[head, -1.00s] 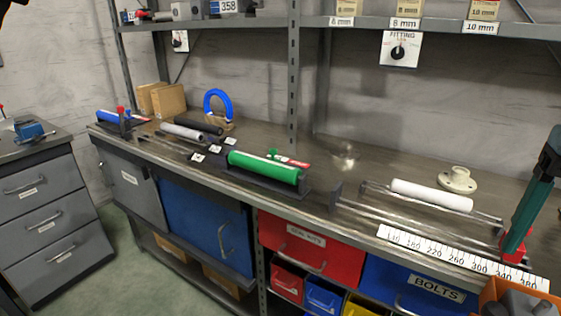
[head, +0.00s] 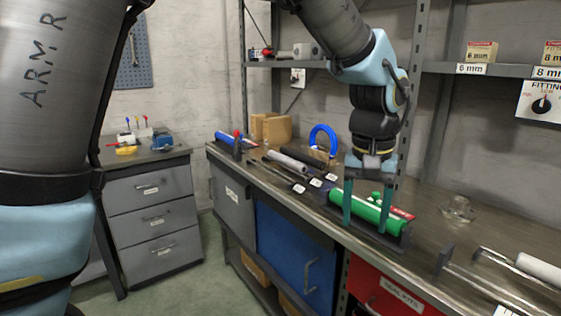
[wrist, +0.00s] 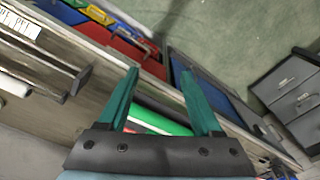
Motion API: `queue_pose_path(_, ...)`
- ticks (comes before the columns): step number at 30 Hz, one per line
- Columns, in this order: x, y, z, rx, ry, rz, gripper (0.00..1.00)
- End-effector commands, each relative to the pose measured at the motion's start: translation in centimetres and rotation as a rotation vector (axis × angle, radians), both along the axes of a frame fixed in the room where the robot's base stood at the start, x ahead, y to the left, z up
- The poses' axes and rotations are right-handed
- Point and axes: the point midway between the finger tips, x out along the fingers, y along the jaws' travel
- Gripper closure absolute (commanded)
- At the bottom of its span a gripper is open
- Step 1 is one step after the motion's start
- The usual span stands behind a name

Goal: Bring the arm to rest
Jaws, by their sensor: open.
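My arm reaches in from the top of the head view, with my gripper (head: 366,222) pointing down over the workbench. Its two teal fingers are apart, open, with nothing gripped. In the head view the fingers overlap the green cylinder (head: 370,209), which lies in a dark cradle on the bench. In the wrist view my gripper (wrist: 160,74) is open too, and the green cylinder (wrist: 165,121) shows between its fingers. I cannot tell how far the fingers are from the cylinder.
The workbench (head: 450,228) carries a blue ring (head: 323,138), a grey roller (head: 286,161) and a white roller (head: 540,268). A shelf upright (head: 411,110) stands close behind my arm. A grey drawer cabinet (head: 155,220) is at the left, with open floor between.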

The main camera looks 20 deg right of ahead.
Motion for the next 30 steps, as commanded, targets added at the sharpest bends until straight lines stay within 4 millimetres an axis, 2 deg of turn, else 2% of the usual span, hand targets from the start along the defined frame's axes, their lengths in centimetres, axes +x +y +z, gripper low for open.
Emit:
queue_pose_path(1, 3.4, 2.5, -0.5, -0.002, -0.002, 0.064, 0.33)
queue_pose_path(3, 7.1, 5.9, -1.2, -0.007, -0.007, 0.133, 0.33)
queue_pose_path(5, 9.8, 9.0, -1.7, -0.011, -0.011, 0.193, 0.33)
queue_pose_path(6, 11.5, 11.2, -2.1, -0.015, -0.015, 0.232, 0.33)
queue_pose_path(9, 14.7, 17.0, -3.0, -0.02, -0.024, 0.334, 0.33)
queue_pose_path(11, 16.1, 20.6, -3.6, -0.023, -0.03, 0.396, 0.33)
queue_pose_path(12, 16.8, 23.0, -3.9, -0.026, -0.034, 0.438, 0.33)
queue_pose_path(15, 17.6, 28.9, -4.8, -0.029, -0.046, 0.538, 0.33)
queue_pose_path(18, 17.5, 34.0, -5.6, -0.031, -0.058, 0.63, 0.33)
queue_pose_path(21, 16.9, 37.8, -6.2, -0.033, -0.068, 0.7, 0.33)
queue_pose_path(25, 16.1, 40.5, -6.7, -0.033, -0.076, 0.754, 0.33)
queue_pose_path(30, 15.7, 41.4, -6.9, -0.032, -0.08, 0.771, 0.33)
